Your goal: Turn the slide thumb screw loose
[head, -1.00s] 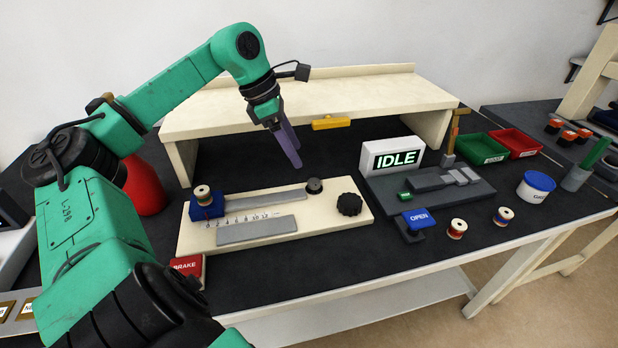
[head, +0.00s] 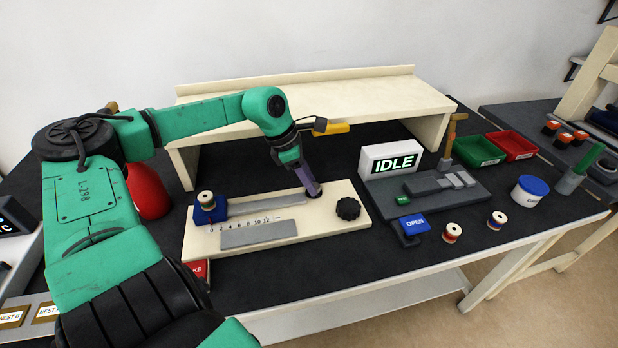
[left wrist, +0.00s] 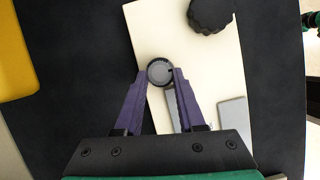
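A small dark round thumb screw (left wrist: 161,71) sits at the right end of the slide rail (head: 265,204) on a cream board (head: 325,222). My left gripper (head: 313,193) is down at this screw and mostly hides it in the head view. In the left wrist view my left gripper (left wrist: 161,74) has a purple finger on each side of the screw, both seeming to touch it. A blue slide block (head: 208,212) with a spool on top stands at the rail's left end. My right gripper is out of view.
A black lobed knob (head: 348,208) stands close to the right of the screw. A grey scale plate (head: 258,233) lies in front of the rail. Behind is a cream shelf (head: 310,100) with a yellow part (head: 333,128) at its edge. An IDLE display (head: 391,161) stands to the right.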

